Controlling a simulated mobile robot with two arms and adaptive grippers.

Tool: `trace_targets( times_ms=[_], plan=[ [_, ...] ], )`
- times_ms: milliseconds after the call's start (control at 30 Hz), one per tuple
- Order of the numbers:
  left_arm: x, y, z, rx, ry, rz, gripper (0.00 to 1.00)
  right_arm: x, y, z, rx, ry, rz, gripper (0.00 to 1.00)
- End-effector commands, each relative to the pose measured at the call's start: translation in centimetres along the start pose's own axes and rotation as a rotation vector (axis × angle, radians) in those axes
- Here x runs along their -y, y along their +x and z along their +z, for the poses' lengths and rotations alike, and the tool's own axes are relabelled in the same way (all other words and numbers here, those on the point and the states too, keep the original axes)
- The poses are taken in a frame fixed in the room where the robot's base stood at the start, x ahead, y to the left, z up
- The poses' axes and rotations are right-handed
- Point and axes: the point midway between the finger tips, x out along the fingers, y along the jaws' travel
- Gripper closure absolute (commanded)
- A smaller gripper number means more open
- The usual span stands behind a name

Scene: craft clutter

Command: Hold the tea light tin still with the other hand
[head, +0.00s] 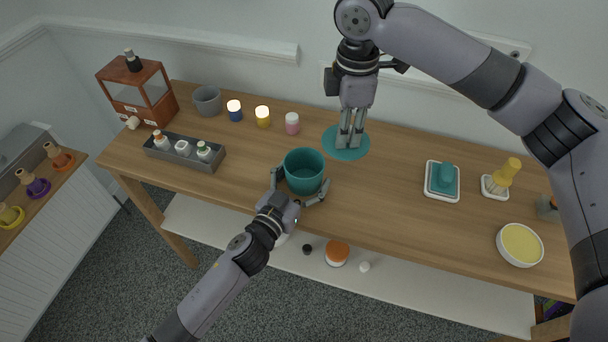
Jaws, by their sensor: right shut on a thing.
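The tea light tin, which I take to be the teal round pot (305,184), stands open-topped near the table's front edge, left of centre. My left gripper (301,188) is open, with one finger at the pot's left side and the other at its right front. Whether they touch it I cannot tell. A flat teal disc, seemingly the lid (361,150), is behind and right of the pot. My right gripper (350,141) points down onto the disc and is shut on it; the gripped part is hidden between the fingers.
Blue (234,112), yellow (263,118) and pink (292,124) candles stand behind the pot. A grey bottle tray (184,161) is at left. The table (390,215) is clear right of the pot.

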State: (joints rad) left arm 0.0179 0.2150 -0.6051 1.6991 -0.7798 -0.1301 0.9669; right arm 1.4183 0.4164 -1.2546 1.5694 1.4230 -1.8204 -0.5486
Motion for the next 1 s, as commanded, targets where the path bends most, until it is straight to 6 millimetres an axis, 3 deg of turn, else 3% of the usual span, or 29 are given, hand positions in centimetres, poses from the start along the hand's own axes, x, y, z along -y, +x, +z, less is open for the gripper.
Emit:
trace_targets(
  times_ms=[133,567,1000],
  plan=[
    [0.0,0.0,0.0,0.000,-0.001,-0.001,0.07,0.0,0.0,0.0,0.000,0.000,0.000,1.00],
    [0.0,-0.7,-0.1,-0.003,-0.003,0.000,0.07,0.0,0.0,0.0,0.000,0.000,0.000,1.00],
    [0.0,-9.2,0.0,0.000,-0.004,-0.001,0.07,0.0,0.0,0.0,0.000,0.000,0.000,1.00]
  ],
)
